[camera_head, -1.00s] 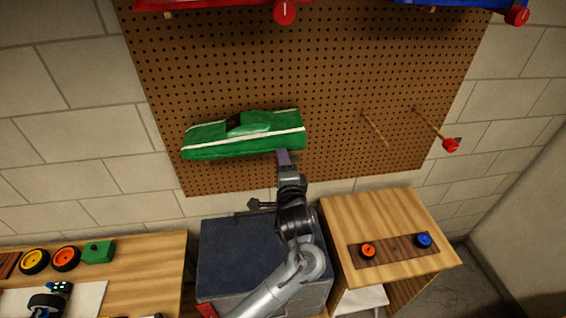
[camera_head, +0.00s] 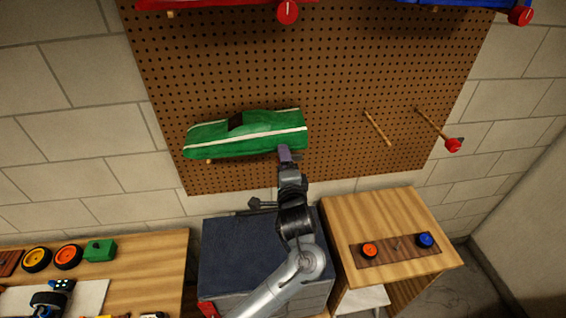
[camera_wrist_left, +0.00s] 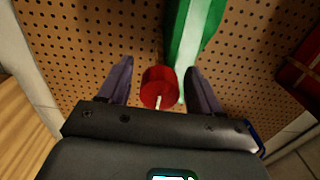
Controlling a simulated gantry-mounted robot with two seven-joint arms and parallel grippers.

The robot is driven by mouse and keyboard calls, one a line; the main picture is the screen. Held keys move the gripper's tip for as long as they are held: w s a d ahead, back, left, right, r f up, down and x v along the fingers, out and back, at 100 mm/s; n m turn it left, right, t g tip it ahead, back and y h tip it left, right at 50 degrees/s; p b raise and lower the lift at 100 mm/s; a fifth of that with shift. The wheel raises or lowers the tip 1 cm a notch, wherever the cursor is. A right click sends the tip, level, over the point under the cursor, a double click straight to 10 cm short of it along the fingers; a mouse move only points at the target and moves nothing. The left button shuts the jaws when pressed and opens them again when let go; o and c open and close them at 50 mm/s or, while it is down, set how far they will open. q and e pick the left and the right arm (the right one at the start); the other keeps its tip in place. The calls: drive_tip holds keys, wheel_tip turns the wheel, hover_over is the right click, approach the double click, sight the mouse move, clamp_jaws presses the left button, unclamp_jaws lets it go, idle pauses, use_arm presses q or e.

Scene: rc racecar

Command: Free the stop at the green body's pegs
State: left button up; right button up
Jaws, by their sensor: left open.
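The green car body (camera_head: 246,137) with a white stripe hangs on the pegboard. A bare peg end (camera_head: 209,161) shows under its left part. My left gripper (camera_head: 286,155) is at the body's lower right edge; in the left wrist view the gripper (camera_wrist_left: 158,75) is open. The red stop (camera_wrist_left: 158,87) lies between its two fingers, with gaps on both sides. The green body shows just beyond the stop in that view (camera_wrist_left: 193,35). In the head view this stop is hidden behind the gripper. My right gripper is not in view.
Two pegs right of the body are empty: one bare (camera_head: 378,129), one with a red stop (camera_head: 453,145). Red (camera_head: 225,4) and blue (camera_head: 465,4) bodies hang above. A dark blue-topped cabinet (camera_head: 235,245) and a wooden cabinet (camera_head: 390,215) stand below.

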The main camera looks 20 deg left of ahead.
use_arm(q)
drive_tip(key=shift+s+d+f, duration=0.1)
drive_tip(key=shift+s+d, duration=0.25)
drive_tip(key=shift+s, duration=0.1)
drive_tip(key=b+v, duration=0.2)
drive_tip(key=v, duration=0.7)
drive_tip(key=shift+s+b, duration=0.3)
